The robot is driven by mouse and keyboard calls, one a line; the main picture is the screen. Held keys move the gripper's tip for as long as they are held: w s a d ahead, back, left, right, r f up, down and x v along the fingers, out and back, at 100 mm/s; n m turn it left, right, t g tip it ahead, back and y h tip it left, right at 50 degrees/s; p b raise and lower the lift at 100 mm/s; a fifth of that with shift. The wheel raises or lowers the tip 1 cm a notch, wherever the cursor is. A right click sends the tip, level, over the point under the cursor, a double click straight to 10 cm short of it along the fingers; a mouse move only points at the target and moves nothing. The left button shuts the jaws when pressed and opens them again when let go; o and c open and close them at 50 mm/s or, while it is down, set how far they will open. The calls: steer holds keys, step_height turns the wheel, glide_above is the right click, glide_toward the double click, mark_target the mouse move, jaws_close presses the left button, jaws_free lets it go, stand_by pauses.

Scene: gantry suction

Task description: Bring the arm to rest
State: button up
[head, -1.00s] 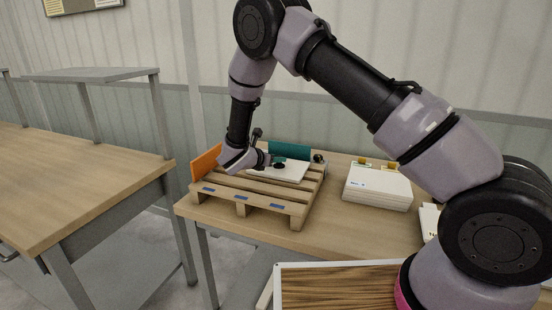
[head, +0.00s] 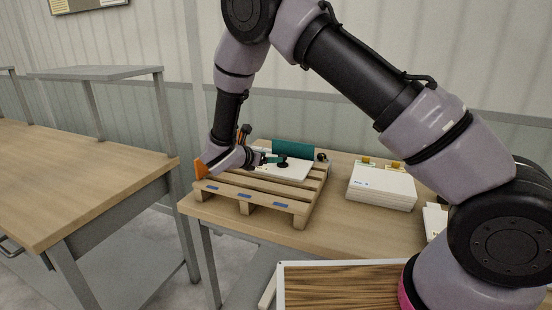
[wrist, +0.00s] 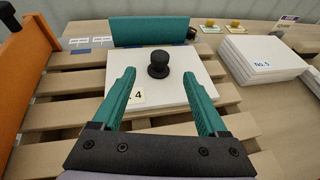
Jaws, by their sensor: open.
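My gripper (wrist: 161,105) is open in the wrist view, with its two teal fingers apart and nothing between them. Ahead of it a white panel (wrist: 182,93) with a black knob (wrist: 158,64) and a label reading "4" lies on the wooden pallet (wrist: 62,85). The fingers show on either side of the panel's near part, with the knob beyond their tips. In the head view my gripper (head: 270,159) is low over the pallet (head: 256,192), just left of the knob (head: 282,162). Whether the fingers touch the panel I cannot tell.
An orange board (head: 201,168) stands at the pallet's left and a teal board (head: 293,151) at its back. A stack of white panels (head: 381,186) lies to the right on the table (head: 345,230). A framed wood-grain surface (head: 345,285) is in front.

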steer(key=v, duration=0.2)
steer(key=shift+s+a+r, duration=0.15)
steer(key=shift+s+a, duration=0.05)
steer(key=shift+s+r, duration=0.2)
steer(key=s+d+r+m+g+y, duration=0.1)
steer(key=s+d+r+m+g, duration=0.3)
steer(key=d+r+m, duration=0.6)
steer(key=s+d+r+m+g+y, duration=0.1)
steer(key=s+d+r+m+g, duration=0.25)
steer(key=d+r+m, duration=0.6)
steer(key=s+d+r+m+t+y, duration=0.1)
steer(key=s+d+r+m+y, duration=0.3)
steer(key=s+m, duration=0.3)
steer(key=s+d+r+m+t+y, duration=0.2)
steer(key=s+d+r+m, duration=0.3)
steer(key=s, duration=0.6)
steer(key=shift+s+d+r+m+y, duration=0.2)
steer(key=shift+d+r+m+y, duration=0.05)
steer(key=shift+r+m+y, duration=0.6)
